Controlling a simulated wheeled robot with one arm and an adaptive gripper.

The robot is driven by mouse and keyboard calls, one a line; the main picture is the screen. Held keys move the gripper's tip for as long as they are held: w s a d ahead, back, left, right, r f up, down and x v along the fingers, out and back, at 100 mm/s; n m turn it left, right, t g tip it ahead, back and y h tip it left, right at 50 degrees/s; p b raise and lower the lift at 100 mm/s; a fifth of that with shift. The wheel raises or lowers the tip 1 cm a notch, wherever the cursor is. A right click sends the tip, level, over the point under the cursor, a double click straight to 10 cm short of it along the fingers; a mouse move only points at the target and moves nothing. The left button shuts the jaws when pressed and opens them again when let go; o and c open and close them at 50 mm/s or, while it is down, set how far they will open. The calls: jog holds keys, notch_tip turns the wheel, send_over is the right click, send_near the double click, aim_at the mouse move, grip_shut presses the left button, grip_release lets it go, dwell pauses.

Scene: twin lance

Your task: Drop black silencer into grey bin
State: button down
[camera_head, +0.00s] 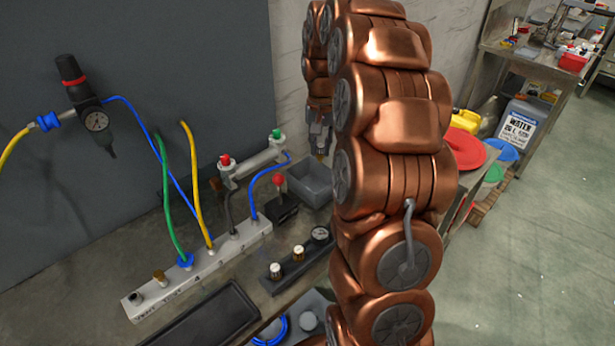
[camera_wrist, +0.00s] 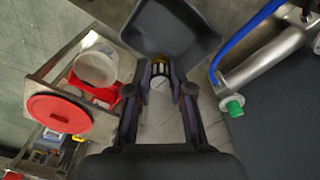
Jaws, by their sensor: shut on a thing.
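My gripper (camera_wrist: 161,80) is shut on a small piece, apparently the black silencer (camera_wrist: 160,68), which shows dark parts and a brass-coloured band. In the head view my gripper (camera_head: 320,140) is partly hidden behind my copper arm, and only a brass glint of the piece shows. The grey bin (camera_head: 302,180) stands on the bench against the wall, below my gripper in the picture, its right side hidden by my arm. In the wrist view the bin (camera_wrist: 200,45) lies just beyond the fingertips. The held piece overlaps its near edge in the picture.
A white manifold (camera_head: 205,272) with hoses stands left of the bin. Close by are a red-knobbed lever (camera_head: 279,184), a metal cylinder (camera_head: 252,162) with red and green fittings, and a dark block (camera_head: 292,262) with small fittings. A black tray (camera_head: 208,318) lies in front.

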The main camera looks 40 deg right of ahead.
jog(key=shift+f, duration=2.95)
jog(key=c, duration=1)
grip_release()
jog(key=shift+o, duration=0.2)
jog(key=shift+r, duration=0.1)
notch_tip(320, 180, up, 12)
jog(key=shift+f, duration=0.1)
jog(key=shift+a, duration=0.1)
